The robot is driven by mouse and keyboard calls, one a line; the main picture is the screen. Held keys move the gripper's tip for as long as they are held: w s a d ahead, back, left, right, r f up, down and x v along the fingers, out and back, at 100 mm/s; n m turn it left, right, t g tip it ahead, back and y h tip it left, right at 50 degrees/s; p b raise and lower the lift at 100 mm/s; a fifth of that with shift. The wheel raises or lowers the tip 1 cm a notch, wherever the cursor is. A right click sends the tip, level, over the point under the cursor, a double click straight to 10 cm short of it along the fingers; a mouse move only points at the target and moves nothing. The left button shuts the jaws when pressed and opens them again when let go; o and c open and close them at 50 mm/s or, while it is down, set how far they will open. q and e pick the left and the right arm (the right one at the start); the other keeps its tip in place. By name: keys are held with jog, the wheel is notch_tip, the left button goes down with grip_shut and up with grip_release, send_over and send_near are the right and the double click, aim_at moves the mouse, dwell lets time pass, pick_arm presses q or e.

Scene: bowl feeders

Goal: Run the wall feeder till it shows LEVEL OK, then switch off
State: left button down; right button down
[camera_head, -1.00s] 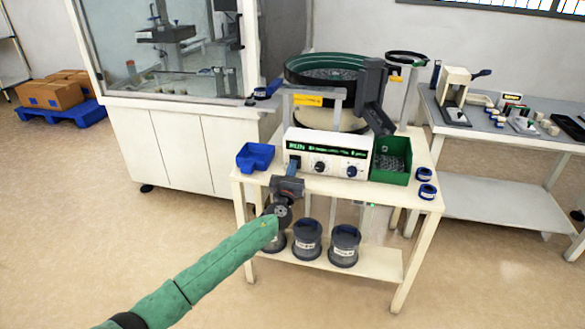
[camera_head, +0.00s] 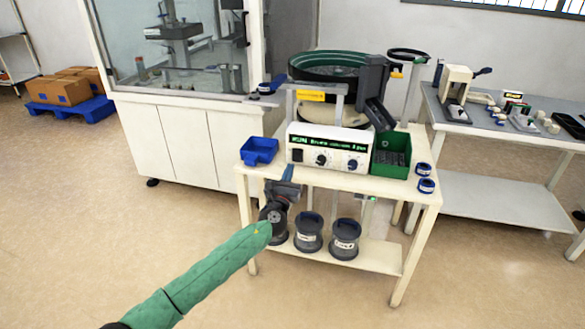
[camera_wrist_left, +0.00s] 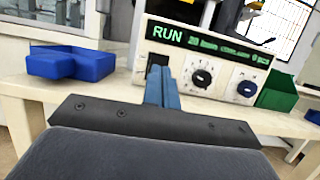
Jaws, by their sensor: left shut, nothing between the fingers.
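The bowl feeder (camera_head: 325,68), with a dark green rim, stands on a cream table. Its white control box (camera_head: 283,138) has a green-lit display (camera_head: 325,144), a black switch (camera_head: 297,155) and two knobs. In the left wrist view the display (camera_wrist_left: 200,42) reads RUN; the smaller text seems to end in "0 pcs". My left gripper (camera_head: 288,170) is shut and empty in front of the box's left end. In the left wrist view its blue fingers (camera_wrist_left: 162,84) cover part of the switch; I cannot tell whether they touch it. My right gripper is not in view.
A blue bin (camera_head: 258,151) sits left of the box and a green bin (camera_head: 391,155) with dark contents sits right of it. Lidded pots (camera_head: 309,233) stand on the lower shelf.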

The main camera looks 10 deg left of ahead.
pick_arm(q)
jog(key=s, duration=0.7)
jog(key=shift+a+r, duration=0.3)
jog(key=shift+a, duration=0.05)
